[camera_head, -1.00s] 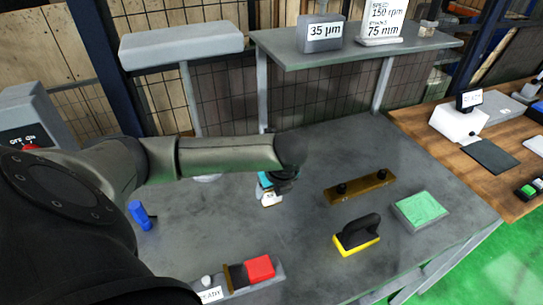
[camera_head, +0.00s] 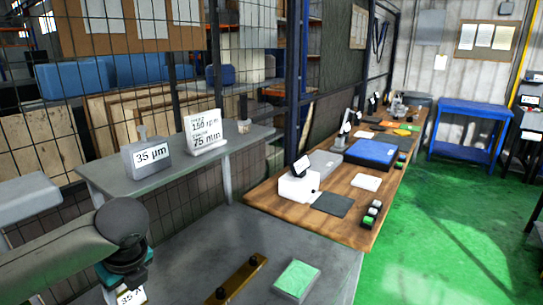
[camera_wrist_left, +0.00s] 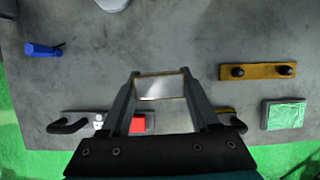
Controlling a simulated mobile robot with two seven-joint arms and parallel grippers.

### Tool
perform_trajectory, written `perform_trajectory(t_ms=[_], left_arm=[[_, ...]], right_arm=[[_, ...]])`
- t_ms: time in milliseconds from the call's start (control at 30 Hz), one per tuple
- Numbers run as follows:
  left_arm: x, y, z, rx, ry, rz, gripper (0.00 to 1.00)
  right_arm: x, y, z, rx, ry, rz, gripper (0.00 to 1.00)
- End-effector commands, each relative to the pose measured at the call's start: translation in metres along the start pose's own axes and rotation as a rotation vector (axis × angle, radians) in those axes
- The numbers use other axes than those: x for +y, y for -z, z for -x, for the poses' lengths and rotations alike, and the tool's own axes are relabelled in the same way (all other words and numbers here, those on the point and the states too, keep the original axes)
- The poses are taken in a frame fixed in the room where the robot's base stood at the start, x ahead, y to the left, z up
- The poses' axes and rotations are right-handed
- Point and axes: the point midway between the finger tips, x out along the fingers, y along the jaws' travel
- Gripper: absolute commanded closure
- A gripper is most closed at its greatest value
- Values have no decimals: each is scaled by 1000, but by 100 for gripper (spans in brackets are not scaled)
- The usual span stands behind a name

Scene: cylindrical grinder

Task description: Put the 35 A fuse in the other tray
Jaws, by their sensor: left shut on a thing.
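My left gripper (camera_wrist_left: 160,88) is shut on a pale, shiny block with thin brown edges, the fuse (camera_wrist_left: 160,88), held above the grey bench. In the head view, the fuse (camera_head: 131,297) shows below my left gripper (camera_head: 128,275) at the bottom edge, with part of a label that starts with "35". The rest of the label is cut off. I cannot tell which container is the other tray. My right gripper is not in view.
A brown bar with two black knobs (camera_wrist_left: 257,72) and a green-topped pad (camera_wrist_left: 283,114) lie on the bench. A blue item (camera_wrist_left: 43,50) lies left; a red block (camera_wrist_left: 138,124) is partly hidden. A wooden bench (camera_head: 262,200) stands beyond, holding a white device (camera_head: 298,188).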

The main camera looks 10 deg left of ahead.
Motion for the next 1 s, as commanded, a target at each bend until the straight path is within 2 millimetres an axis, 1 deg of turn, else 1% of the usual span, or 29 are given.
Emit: perform_trajectory(t_ms=[167,300,367,567,767,1000], left_arm=[[-9,20,-4,0,-46,118,99],[-16,39,-6,-1,-106,264,99],[-17,44,-6,-4,-128,316,99],[-24,68,-6,-2,-208,509,99],[-28,93,-4,-1,-304,735,99],[-32,122,0,1,-433,1044,99]], right_arm=[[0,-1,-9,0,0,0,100],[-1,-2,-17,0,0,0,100],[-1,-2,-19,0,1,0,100],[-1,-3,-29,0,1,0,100],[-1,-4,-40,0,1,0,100],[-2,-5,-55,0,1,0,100]])
